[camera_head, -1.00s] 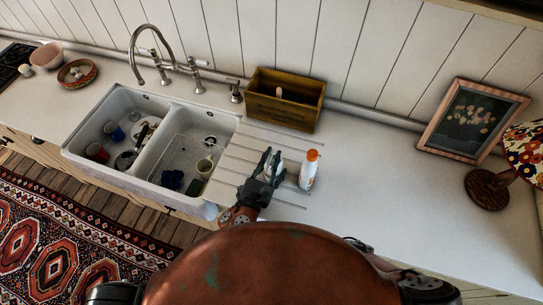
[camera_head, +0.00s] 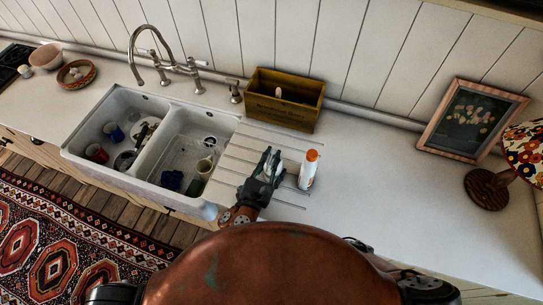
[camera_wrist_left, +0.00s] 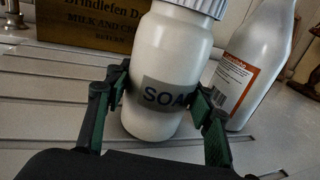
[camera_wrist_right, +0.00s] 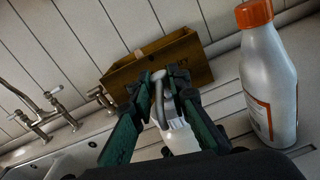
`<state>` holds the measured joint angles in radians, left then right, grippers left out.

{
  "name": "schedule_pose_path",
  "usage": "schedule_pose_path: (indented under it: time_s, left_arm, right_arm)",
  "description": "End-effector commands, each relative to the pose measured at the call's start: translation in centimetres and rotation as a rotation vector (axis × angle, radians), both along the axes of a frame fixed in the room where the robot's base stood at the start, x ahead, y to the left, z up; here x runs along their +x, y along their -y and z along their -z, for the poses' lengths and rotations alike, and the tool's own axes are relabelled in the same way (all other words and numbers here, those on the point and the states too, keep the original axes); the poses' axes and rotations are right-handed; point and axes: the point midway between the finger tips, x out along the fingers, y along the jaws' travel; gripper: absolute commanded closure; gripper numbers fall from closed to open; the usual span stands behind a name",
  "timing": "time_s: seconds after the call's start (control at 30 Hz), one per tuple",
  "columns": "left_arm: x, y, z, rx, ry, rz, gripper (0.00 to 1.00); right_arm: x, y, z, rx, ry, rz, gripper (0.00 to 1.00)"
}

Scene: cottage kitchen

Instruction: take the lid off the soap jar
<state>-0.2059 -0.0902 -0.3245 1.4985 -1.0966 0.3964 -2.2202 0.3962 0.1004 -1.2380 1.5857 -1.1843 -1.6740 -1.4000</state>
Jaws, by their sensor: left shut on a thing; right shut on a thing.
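The soap jar (camera_wrist_left: 165,75) is white, with a dark-lettered label, and stands nearly upright on the ribbed drainboard. Its white ribbed lid (camera_wrist_left: 196,6) is on top, cut off by the left wrist view's upper edge. My left gripper (camera_wrist_left: 160,100) is shut around the jar's body, one finger on each side. My right gripper (camera_wrist_right: 162,82) is above the jar and shut on a pale grey part at its top, which I take for the lid; the fingers hide much of it. In the head view my right gripper (camera_head: 268,160) covers most of the jar.
A white bottle with an orange cap (camera_head: 308,170) stands close to the right of the jar. A wooden crate (camera_head: 284,100) is behind it. The double sink (camera_head: 150,145) with cups is to the left. The counter to the right is clear up to the picture frame (camera_head: 472,120) and lamp.

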Motion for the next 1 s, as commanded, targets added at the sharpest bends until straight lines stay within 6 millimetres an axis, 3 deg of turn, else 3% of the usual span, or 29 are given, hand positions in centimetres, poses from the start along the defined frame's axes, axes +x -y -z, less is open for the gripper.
schedule_pose_path:
  time_s: [0.5, 0.87, 1.0]
  left_arm:
    - [0.0, 0.0, 0.0, 0.000, 0.000, 0.000, 0.94]
    - [0.0, 0.0, 0.0, 0.000, 0.000, 0.000, 0.94]
    - [0.0, 0.0, 0.0, 0.001, -0.001, 0.000, 0.94]
  right_arm:
    - [0.0, 0.0, -1.8, 0.001, 0.001, -0.001, 1.00]
    - [0.0, 0.0, -1.9, 0.000, 0.001, 0.000, 1.00]
    - [0.0, 0.0, -3.1, 0.004, 0.001, 0.000, 1.00]
